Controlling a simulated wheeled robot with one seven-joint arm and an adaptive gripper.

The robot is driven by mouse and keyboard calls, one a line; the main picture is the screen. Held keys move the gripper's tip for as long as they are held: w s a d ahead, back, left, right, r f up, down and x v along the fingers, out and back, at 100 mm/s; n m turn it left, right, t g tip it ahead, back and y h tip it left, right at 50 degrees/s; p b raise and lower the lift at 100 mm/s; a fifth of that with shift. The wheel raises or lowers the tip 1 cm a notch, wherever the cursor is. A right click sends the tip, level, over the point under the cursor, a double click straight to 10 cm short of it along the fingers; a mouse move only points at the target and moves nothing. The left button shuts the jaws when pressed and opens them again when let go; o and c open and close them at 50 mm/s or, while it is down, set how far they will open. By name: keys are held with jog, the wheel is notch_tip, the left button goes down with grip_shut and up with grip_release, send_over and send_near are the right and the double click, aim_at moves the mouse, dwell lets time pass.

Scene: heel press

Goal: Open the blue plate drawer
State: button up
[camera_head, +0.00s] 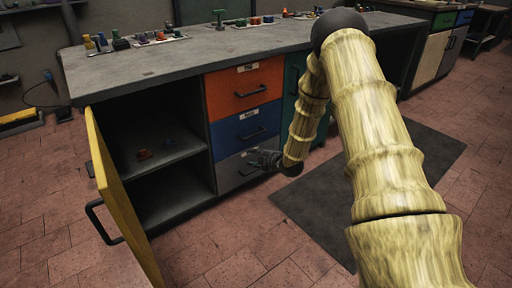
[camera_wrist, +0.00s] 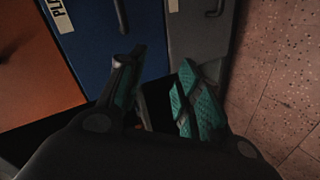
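The blue plate drawer (camera_head: 232,128) is the middle of three stacked drawers in the bench and is shut. Its dark bar handle (camera_head: 252,134) is on its front, below a white label. In the wrist view the blue drawer (camera_wrist: 92,40) fills the upper middle, with its handle (camera_wrist: 121,14) at the top edge. My gripper (camera_head: 262,160) is low by the drawer stack, in front of the grey drawer. In the wrist view my gripper (camera_wrist: 158,62) has its teal-padded fingers apart with nothing between them, and the handle lies beyond the fingertips, not between them.
The orange drawer (camera_head: 225,88) above and the grey drawer (camera_head: 230,172) below are shut. A yellow cabinet door (camera_head: 122,205) stands open at left, showing small red and blue items on a shelf. A green front (camera_head: 290,90) is right of the drawers. A dark mat (camera_head: 325,215) lies on the tiled floor.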

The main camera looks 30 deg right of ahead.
aim_at(256, 135)
jog(key=w+d+r+n+t+b, duration=0.1)
jog(key=w+d+n+t+b, duration=0.3)
jog(key=d+b, duration=0.55)
jog(key=shift+n+g, duration=0.3)
jog(key=shift+g, duration=0.4)
jog(key=shift+d+r+b+x, duration=0.1)
jog(key=shift+d+b+x, duration=0.3)
jog(key=shift+x, duration=1.5)
jog(key=shift+d+r+b+x, duration=0.1)
jog(key=shift+b+x, duration=0.55)
jog(key=shift+x, duration=1.25)
jog(key=shift+d+r+b+x, duration=0.15)
jog(key=shift+b+x, duration=0.4)
jog(key=shift+x, duration=1.3)
jog(key=shift+w, duration=0.15)
grip_shut()
